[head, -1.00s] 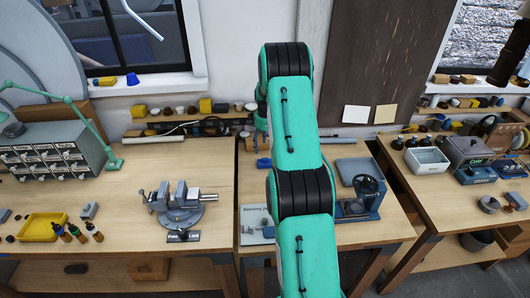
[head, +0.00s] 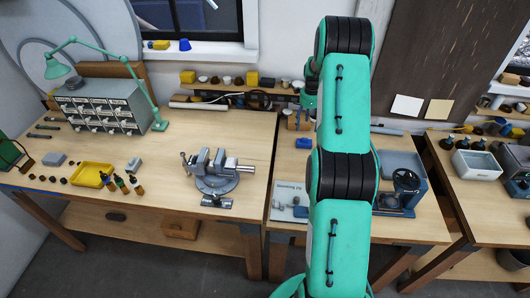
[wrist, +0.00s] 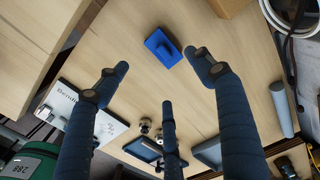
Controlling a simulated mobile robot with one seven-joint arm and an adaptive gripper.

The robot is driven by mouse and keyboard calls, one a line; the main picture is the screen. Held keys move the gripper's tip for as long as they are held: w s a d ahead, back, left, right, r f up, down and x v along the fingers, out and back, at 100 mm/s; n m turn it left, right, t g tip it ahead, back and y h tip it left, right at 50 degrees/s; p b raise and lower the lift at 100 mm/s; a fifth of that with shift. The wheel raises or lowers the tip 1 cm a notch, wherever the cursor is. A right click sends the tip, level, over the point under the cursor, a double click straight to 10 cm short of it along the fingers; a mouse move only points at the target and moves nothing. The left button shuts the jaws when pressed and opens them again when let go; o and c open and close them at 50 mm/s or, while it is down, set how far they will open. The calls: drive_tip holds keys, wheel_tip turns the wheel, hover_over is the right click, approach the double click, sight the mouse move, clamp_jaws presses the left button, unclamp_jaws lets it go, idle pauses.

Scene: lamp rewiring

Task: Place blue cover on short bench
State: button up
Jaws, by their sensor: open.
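A small blue piece with a raised part on top, apparently the blue cover (wrist: 163,48), lies on a wooden bench top in the wrist view. In the head view the blue cover (head: 303,142) is on the middle bench, just left of my arm. This middle bench (head: 285,170) looks shorter than the left one. My gripper (wrist: 155,85) is open and empty, its three fingers spread above the bench. The cover lies beyond the fingertips, apart from them. In the head view my arm hides most of the gripper.
The left bench (head: 165,180) carries a vise (head: 217,175), yellow tray (head: 92,174) and drawer cabinet (head: 103,105). A bending plate (head: 288,203) and a press (head: 404,190) stand on the middle bench. A grey cylinder (wrist: 281,108) lies right of the cover. Another blue piece (head: 185,45) sits on the windowsill.

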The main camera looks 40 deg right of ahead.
drive_tip(key=w+a+r+n+t, duration=0.15)
drive_tip(key=a+r+n, duration=0.45)
drive_tip(key=a+r, duration=1.1)
drive_tip(key=s+a+r+n+t+h, duration=0.1)
drive_tip(key=s+a+r+n, duration=0.2)
drive_tip(key=a+r, duration=0.55)
drive_tip(key=s+a+r+n, duration=0.3)
drive_tip(key=a+r+n, duration=0.1)
drive_tip(key=a+r, duration=0.4)
drive_tip(key=s+a+r+n+t, duration=0.1)
drive_tip(key=s+a+r+n, duration=0.15)
drive_tip(key=s+a, duration=0.5)
drive_tip(key=s+a+r+n+t, duration=0.1)
drive_tip(key=s+a+r+n, duration=0.1)
drive_tip(key=s+a+n, duration=0.5)
drive_tip(key=s+a+f+n+t+y, duration=0.1)
drive_tip(key=s+a+n, duration=0.3)
drive_tip(key=s+a, duration=0.6)
drive_tip(key=s, duration=0.3)
drive_tip(key=shift+s+a+f, duration=0.35)
drive_tip(key=shift+a+f, duration=0.05)
drive_tip(key=shift+f+n, duration=0.1)
drive_tip(key=shift+n, duration=0.15)
